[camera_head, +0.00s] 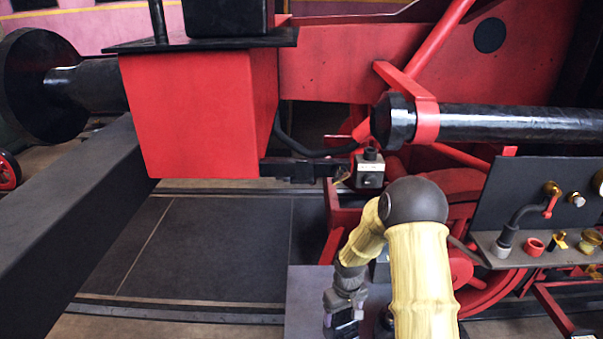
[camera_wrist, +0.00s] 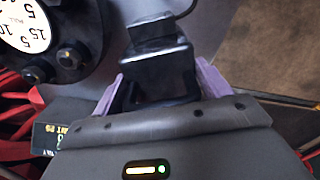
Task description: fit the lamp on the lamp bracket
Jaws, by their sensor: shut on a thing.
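My gripper (camera_wrist: 163,84) has two purple fingers, closed on the sides of a black boxy thing with a narrower block on top. This seems to be the lamp (camera_wrist: 158,62); its lower part is hidden by the fingers and the gripper body. I cannot tell the lamp bracket for certain. A dark bar (camera_head: 300,170) juts out at the lower right of the red box, apart from my gripper.
A small grey block with a dark cap (camera_head: 370,168) stands by that bar. A shelf with fittings (camera_head: 510,250) stands at the right. A round gauge (camera_wrist: 25,25) lies close to the lamp's left. Dark floor (camera_head: 210,245) at left is clear.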

